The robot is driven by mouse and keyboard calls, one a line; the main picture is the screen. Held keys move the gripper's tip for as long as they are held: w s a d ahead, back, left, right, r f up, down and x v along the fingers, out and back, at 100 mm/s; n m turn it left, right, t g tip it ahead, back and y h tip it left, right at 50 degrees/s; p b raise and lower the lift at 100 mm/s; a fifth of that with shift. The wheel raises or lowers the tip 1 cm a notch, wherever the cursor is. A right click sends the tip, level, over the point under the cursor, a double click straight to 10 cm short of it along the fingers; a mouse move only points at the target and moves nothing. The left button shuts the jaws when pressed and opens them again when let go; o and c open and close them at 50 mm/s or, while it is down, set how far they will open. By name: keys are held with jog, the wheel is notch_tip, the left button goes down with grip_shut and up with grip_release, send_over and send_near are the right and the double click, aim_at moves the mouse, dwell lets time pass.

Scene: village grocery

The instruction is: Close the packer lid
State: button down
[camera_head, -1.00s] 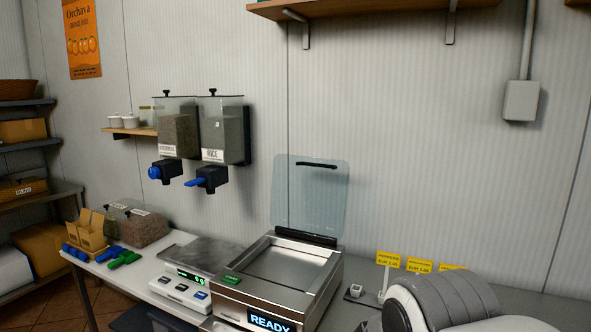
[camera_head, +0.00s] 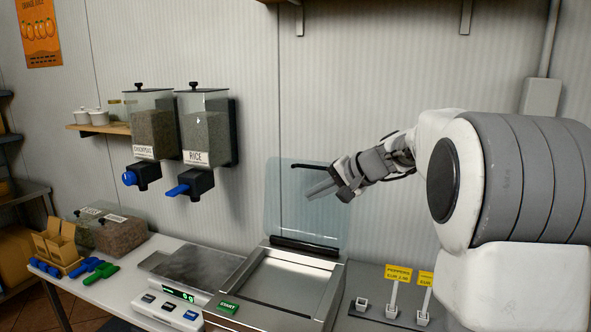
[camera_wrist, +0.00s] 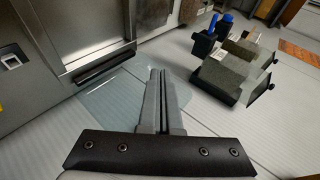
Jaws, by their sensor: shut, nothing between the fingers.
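The packer (camera_head: 290,285) is a steel machine on the counter with a flat open top. My gripper (camera_head: 308,192) is shut and empty, in front of the raised lid's upper right part in the head view. I cannot tell whether it touches the lid. In the wrist view, the gripper's fingers (camera_wrist: 160,75) lie together over the clear lid (camera_wrist: 120,105), and the packer (camera_wrist: 85,30) shows at upper left.
A scale (camera_head: 185,270) stands left of the packer. Two dispensers (camera_head: 205,130) hang on the wall at left. Bins and blue and green scoops lie at the counter's left end. Yellow price signs (camera_head: 397,273) stand to the right.

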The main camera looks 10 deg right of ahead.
jog(key=w+d+f+m+t+p, duration=0.1)
jog(key=w+d+m+t, duration=0.15)
jog(key=w+d, duration=0.4)
jog(key=w+d+f+m+t+h+p, duration=0.1)
jog(key=w+d+f+m+t, duration=0.15)
jog(key=d, duration=0.75)
jog(key=w+d+f+m+t+p, duration=0.1)
jog(key=w+d+m+t, duration=0.15)
jog(key=w+d, duration=0.45)
jog(key=shift+w+a+p, duration=1.65)
jog(key=shift+w+p, duration=0.25)
jog(key=shift+p, duration=0.6)
jog(key=shift+f+b, duration=0.1)
jog(key=shift+b, duration=0.25)
